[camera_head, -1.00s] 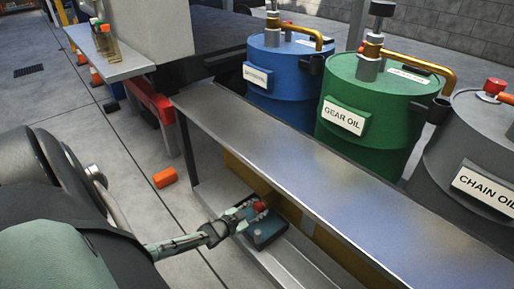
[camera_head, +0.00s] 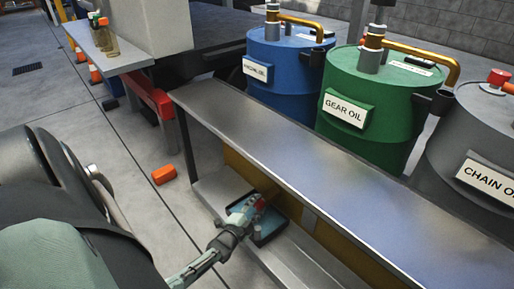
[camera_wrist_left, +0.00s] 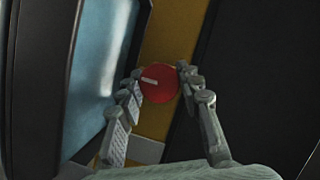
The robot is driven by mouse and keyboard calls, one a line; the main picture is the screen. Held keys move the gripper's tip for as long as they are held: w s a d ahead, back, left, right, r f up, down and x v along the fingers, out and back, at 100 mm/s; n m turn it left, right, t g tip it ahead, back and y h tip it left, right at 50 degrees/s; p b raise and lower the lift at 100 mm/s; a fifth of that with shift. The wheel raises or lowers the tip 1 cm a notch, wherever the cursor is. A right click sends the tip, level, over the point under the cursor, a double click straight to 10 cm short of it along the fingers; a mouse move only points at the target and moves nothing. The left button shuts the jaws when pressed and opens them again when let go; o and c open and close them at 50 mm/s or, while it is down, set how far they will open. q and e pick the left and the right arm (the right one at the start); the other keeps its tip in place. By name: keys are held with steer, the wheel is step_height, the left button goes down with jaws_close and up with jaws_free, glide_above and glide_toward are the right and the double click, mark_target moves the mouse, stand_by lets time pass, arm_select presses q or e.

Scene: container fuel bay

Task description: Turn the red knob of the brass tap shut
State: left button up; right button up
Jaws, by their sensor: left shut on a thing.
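The red knob (camera_wrist_left: 158,84) is round with a short pale mark on its face. In the left wrist view it sits between the two fingertips of my left gripper (camera_wrist_left: 154,90), which is shut on it. In the head view my left gripper (camera_head: 246,212) reaches under the metal shelf, and the red knob (camera_head: 259,203) shows just past the fingers. The brass body of the tap is hidden. A dark tray with a blue inside (camera_head: 268,238) lies beneath the gripper on the lower shelf. My right gripper is in neither view.
The upper metal shelf (camera_head: 330,190) runs just above and beside my left gripper. Blue (camera_head: 285,70), green (camera_head: 365,100) and grey (camera_head: 470,140) drums stand behind it. An orange block (camera_head: 164,174) lies on the open floor at left.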

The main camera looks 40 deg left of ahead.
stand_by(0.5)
arm_select(q)
steer(key=o, duration=1.2)
steer(key=shift+c, duration=0.2)
steer(key=v, duration=1.2)
